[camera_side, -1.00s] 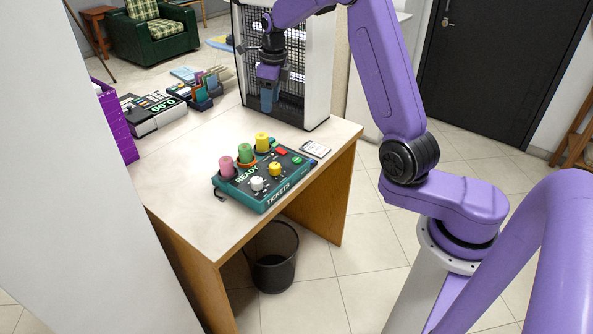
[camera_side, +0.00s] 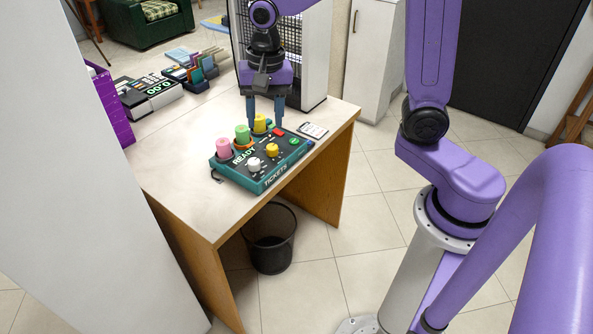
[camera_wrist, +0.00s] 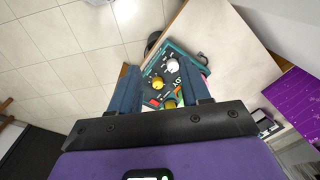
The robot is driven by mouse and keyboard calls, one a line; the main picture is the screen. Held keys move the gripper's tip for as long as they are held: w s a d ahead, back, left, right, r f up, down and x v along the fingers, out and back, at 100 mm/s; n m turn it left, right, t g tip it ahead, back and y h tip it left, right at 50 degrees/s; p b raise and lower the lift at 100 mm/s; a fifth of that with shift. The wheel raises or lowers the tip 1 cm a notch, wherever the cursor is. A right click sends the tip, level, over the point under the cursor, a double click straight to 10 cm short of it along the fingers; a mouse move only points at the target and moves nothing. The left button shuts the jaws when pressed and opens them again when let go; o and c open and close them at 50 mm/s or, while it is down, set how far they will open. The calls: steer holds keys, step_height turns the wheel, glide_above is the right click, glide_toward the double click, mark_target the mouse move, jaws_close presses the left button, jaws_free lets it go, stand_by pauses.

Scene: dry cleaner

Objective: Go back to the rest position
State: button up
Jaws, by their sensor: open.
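My gripper (camera_side: 265,112) is above the back part of the teal ticket box (camera_side: 262,180) on the counter, its fingers pointing down and spread apart. In the wrist view my gripper (camera_wrist: 165,88) shows two separate fingers with the box (camera_wrist: 182,72) between and beyond them, and nothing held. The box carries a pink peg (camera_side: 223,147), a green peg (camera_side: 242,133) and a yellow peg (camera_side: 260,123) along its back left edge. A white knob (camera_side: 254,164) and a yellow knob (camera_side: 272,150) are on its top. I cannot tell the exact gap between the fingertips and the box.
The counter (camera_side: 180,190) is clear at its front left. A white framed cage (camera_side: 315,60) stands close behind my gripper. A cash register (camera_side: 150,95), a card rack (camera_side: 190,72) and a purple box (camera_side: 108,105) are at the back left. A black bin (camera_side: 268,240) is on the floor.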

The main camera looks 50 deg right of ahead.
steer(key=s+d+f+n, duration=0.1)
steer(key=s+d+n, duration=0.1)
steer(key=s+n, duration=1.9)
steer(key=s, duration=0.2)
steer(key=shift+s+d+f, duration=0.15)
steer(key=shift+s+d, duration=0.15)
steer(key=shift+d, duration=0.1)
